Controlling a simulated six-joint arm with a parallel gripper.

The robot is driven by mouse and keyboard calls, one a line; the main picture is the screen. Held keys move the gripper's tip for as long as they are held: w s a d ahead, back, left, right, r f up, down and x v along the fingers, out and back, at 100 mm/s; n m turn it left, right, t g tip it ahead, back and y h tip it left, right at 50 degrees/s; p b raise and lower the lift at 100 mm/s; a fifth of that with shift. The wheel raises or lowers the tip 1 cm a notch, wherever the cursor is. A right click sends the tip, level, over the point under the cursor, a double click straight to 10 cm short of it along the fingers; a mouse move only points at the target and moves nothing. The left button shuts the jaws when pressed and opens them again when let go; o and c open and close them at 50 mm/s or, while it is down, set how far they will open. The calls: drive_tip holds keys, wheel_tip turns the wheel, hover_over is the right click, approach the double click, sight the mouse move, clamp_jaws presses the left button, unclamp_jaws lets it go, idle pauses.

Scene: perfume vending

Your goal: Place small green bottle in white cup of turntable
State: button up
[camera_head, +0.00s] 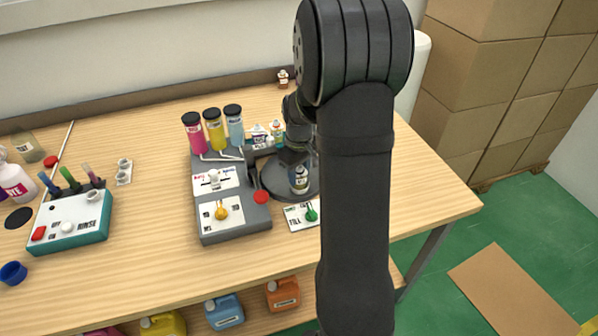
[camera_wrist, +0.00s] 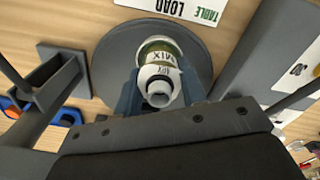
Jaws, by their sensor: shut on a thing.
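In the head view the bottle (camera_head: 299,180) shows below my gripper (camera_head: 293,156), over the dark round turntable (camera_head: 273,181). The turntable (camera_wrist: 108,62) is behind the bottle in the wrist view. I cannot tell whether the bottle touches the turntable.
A grey dispenser (camera_head: 234,222) with pink, yellow and blue bottles stands left of the turntable. A teal rinse station (camera_head: 72,222) is farther left.

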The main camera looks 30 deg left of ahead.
drive_tip(key=o, duration=1)
drive_tip(key=shift+f, duration=0.1)
wheel_tip(320, 180, up, 12)
drive_tip(key=shift+r, duration=0.15)
drive_tip(key=shift+f, duration=4.35)
drive_tip(key=shift+f, duration=0.1)
